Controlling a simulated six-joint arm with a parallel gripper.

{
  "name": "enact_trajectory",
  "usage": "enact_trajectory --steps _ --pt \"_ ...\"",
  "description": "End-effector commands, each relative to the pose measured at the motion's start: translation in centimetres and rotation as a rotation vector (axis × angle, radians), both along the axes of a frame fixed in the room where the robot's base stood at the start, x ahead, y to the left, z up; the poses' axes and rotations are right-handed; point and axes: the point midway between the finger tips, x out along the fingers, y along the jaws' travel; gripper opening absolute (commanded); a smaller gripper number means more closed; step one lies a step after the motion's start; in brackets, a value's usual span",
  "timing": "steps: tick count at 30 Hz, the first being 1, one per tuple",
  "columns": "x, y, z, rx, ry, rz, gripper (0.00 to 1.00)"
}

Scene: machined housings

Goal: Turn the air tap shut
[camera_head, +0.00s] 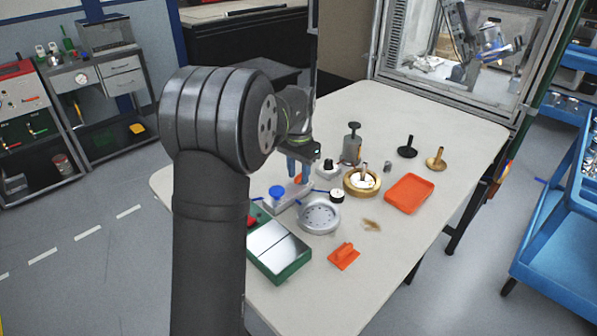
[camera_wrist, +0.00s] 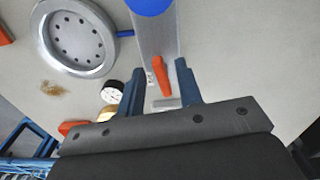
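The air tap's orange lever (camera_wrist: 160,77) stands on a grey metal block (camera_wrist: 152,35) with a blue round knob (camera_wrist: 150,4) at its other end. In the head view the block (camera_head: 286,204) lies near the table's left edge, with the blue knob (camera_head: 277,192) on it. A little orange (camera_head: 298,180) shows below my fingers there. My gripper (camera_wrist: 160,66) points down over the block, its blue fingers apart on either side of the lever. Gaps show on both sides in the wrist view; it also shows in the head view (camera_head: 298,170). The lever's far end is unclear.
A small dial gauge (camera_head: 336,195) and a silver flanged disc (camera_head: 319,217) stand close by. A brass ring housing (camera_head: 361,183), a grey plunger tool (camera_head: 352,147) and an orange tray (camera_head: 408,193) are to the right. A green-edged tray (camera_head: 277,248) lies in front.

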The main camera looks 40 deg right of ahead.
Motion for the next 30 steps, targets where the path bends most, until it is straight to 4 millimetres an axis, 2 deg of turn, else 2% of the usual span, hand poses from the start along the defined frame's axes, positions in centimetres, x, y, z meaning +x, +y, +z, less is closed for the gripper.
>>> enact_trajectory --steps 2,6,7,12,21,28,29,30 --pt "0.0 0.0 0.01 0.0 0.0 0.0 0.29" --pt "0.0 0.0 0.02 0.0 0.0 0.0 0.01" --pt "0.0 0.0 0.02 0.0 0.0 0.0 0.0" --pt "0.01 0.0 0.03 0.0 0.0 -0.01 0.0" --pt "0.16 0.01 0.03 0.0 0.0 -0.134 0.0" --pt "0.16 0.01 0.04 0.0 0.0 -0.137 0.0" --pt "0.16 0.01 0.04 0.0 0.0 -0.137 0.13" --pt "0.16 0.01 0.04 0.0 0.0 -0.137 0.21"
